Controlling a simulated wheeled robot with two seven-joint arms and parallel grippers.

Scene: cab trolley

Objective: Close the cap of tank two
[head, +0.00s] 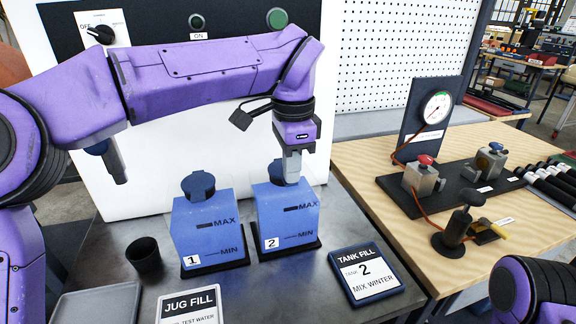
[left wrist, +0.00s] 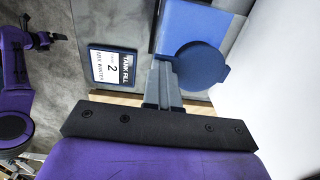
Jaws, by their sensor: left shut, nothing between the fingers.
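Tank two (head: 288,222) is a blue box marked 2, standing on a dark base. Its dark blue cap (head: 276,172) is at the top and partly hidden behind my left gripper (head: 292,180). In the left wrist view the cap (left wrist: 203,66) shows as a round disc with a small tab, over the blue tank top (left wrist: 188,28). My left gripper (left wrist: 163,84) is shut and empty, its fingertips right beside the cap; I cannot tell if they touch. I cannot tell if the cap is fully seated. My right arm shows at lower right; its gripper shows only small in the left wrist view (left wrist: 42,40).
Tank one (head: 205,225) with its own cap (head: 198,185) stands to the left. A black cup (head: 144,256), a jug fill sign (head: 190,306) and a tank fill sign (head: 366,272) are on the grey top. A gauge panel (head: 430,120) and fittings stand on the wooden table at right.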

